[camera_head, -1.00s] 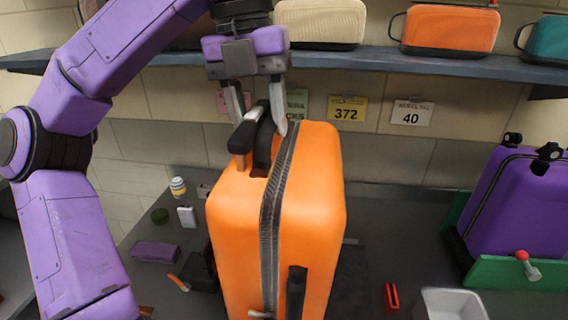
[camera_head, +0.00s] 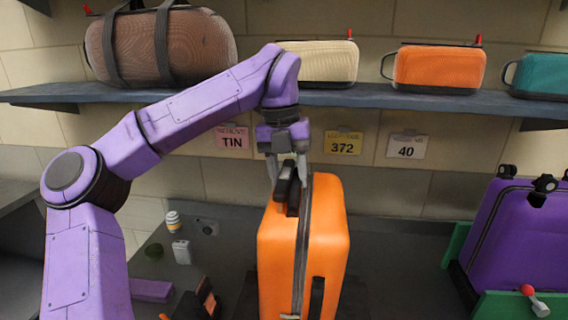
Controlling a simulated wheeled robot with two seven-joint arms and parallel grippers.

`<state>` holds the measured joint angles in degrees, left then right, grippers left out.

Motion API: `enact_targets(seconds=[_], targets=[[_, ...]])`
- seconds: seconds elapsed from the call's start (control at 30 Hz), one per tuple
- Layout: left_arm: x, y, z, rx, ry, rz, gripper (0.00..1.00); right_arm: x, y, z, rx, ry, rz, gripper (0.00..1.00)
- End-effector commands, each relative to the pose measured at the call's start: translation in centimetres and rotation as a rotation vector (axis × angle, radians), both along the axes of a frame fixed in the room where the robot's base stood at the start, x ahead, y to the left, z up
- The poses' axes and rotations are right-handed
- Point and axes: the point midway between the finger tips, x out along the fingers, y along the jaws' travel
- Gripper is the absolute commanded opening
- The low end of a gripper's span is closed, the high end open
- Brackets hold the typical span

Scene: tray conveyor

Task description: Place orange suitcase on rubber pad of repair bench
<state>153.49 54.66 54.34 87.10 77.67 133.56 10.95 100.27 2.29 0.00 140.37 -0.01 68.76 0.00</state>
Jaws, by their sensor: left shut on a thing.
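The orange suitcase (camera_head: 283,255) stands upright over the dark bench (camera_head: 400,250), in the middle of the head view. A dark zipper strip runs down its front, and a dark handle is on top. My left gripper (camera_head: 288,176) is above the suitcase, pointing down, and shut on its handle. I cannot tell whether the suitcase's base touches the bench, as its bottom runs out of the picture. The rubber pad is not clearly visible; a dark patch shows beside the suitcase low in the view. My right gripper is not in view.
A purple suitcase (camera_head: 515,235) stands in a green holder at the right. Small items, including a white box (camera_head: 181,252) and a purple block (camera_head: 150,290), lie left of the orange suitcase. A shelf (camera_head: 380,99) above holds several bags. The bench right of the suitcase looks clear.

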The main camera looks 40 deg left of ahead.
Motion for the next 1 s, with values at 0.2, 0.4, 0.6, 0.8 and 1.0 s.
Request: enact_targets(seconds=[0.2, 0.4, 0.6, 0.8, 1.0], targets=[[0.5, 0.2, -2.1, -0.004, -0.003, -0.002, 0.0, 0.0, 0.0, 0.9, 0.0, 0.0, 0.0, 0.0], [0.5, 0.2, -3.5, -0.002, -0.004, -0.001, 0.0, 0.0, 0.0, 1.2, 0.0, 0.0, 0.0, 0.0], [0.5, 0.2, -3.9, 0.0, 0.002, 0.0, 0.6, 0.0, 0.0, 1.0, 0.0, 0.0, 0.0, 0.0], [0.6, 0.2, -3.8, -0.001, 0.001, 0.0, 0.73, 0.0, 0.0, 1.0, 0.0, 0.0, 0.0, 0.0], [0.6, 0.2, -3.4, 0.001, -0.001, 0.0, 0.73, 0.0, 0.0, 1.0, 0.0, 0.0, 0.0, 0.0]])
